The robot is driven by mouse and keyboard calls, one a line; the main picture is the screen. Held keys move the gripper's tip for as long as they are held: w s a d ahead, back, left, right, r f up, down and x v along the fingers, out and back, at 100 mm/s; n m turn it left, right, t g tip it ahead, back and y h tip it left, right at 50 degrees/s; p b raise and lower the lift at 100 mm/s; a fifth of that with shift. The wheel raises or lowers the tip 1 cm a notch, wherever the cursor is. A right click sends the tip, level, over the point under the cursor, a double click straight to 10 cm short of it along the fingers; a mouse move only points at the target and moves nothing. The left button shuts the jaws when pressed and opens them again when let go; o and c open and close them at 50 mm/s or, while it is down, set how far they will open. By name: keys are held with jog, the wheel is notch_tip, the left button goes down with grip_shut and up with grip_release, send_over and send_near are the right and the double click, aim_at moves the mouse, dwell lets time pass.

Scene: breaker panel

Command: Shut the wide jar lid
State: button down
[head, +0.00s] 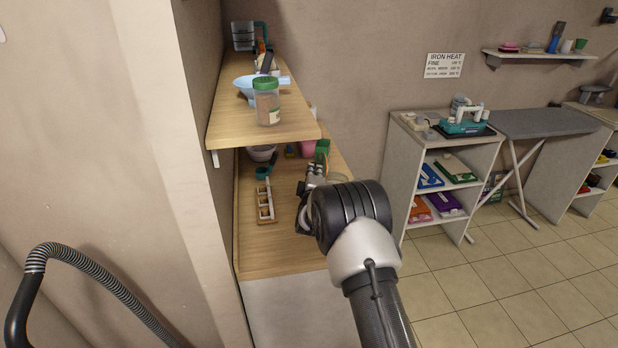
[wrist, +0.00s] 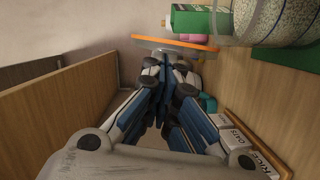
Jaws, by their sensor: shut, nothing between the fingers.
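In the wrist view a wide clear jar (wrist: 262,22) with pale grainy contents stands at the upper right, cut off by the frame edge. A flat disc with an orange rim (wrist: 186,45), which looks like its lid, shows nearly edge-on beside the jar. My gripper (wrist: 172,60) is shut and empty, its fingertips close to the disc; I cannot tell if they touch. In the head view my gripper (head: 305,212) is over the counter, mostly hidden by my wrist. Part of what looks like the jar (head: 338,177) shows behind my wrist.
A green box (head: 322,148) and a pink item (head: 307,147) stand farther back. An upper shelf (head: 230,125) holding a green-lidded jar (head: 267,104) overhangs the counter's back part.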

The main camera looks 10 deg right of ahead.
aim_at(324, 168)
jog(key=d+m+b, duration=0.1)
jog(key=m, duration=0.1)
jog(key=d+m+b, duration=0.1)
jog(key=d+m, duration=0.1)
jog(key=shift+d+r+g+y, duration=0.1)
jog(key=shift+r+g+y, duration=0.1)
jog(key=shift+g+y, duration=0.2)
jog(key=shift+d, duration=0.1)
jog(key=shift+a+r, duration=0.1)
jog(key=shift+a, duration=0.1)
jog(key=shift+d, duration=0.1)
